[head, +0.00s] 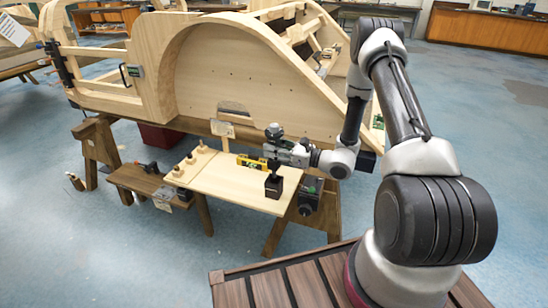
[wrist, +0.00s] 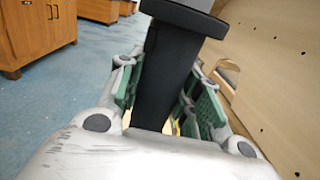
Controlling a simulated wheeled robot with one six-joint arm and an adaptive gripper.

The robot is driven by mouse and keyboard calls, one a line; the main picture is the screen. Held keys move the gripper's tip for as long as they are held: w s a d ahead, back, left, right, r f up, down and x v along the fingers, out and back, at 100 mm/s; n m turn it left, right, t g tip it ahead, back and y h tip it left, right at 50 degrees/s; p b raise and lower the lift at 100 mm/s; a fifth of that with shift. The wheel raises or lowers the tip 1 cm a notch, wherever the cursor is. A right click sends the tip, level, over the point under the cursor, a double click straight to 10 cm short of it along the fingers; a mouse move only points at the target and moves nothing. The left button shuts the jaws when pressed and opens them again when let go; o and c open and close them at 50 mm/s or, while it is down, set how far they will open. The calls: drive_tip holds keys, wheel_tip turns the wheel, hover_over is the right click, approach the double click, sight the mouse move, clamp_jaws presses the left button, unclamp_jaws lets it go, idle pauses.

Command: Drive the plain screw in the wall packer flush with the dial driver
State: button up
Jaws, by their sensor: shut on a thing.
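My gripper (head: 277,150) is shut on a dark upright tool, which looks like the dial driver (head: 274,131), above the work board. In the wrist view, the green finger pads of my gripper (wrist: 168,98) stand either side of the driver's black body (wrist: 170,70). The driver's lower end is over a black block (head: 273,187) on the board; I cannot tell whether it still sits in it. The wooden bodyframe wall (head: 225,75) stands behind, with a low opening (head: 234,108). I cannot make out the wall packer or the plain screw for certain.
A yellow level (head: 251,163) lies just left of the driver. Wooden pegs (head: 188,161) stand on the board's (head: 225,188) left part. A clamp-like dark tool (head: 310,196) hangs at the right edge. Open blue floor (head: 90,255) lies in front.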

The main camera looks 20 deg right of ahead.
sight(274, 125)
drive_tip(key=shift+r, duration=5.4)
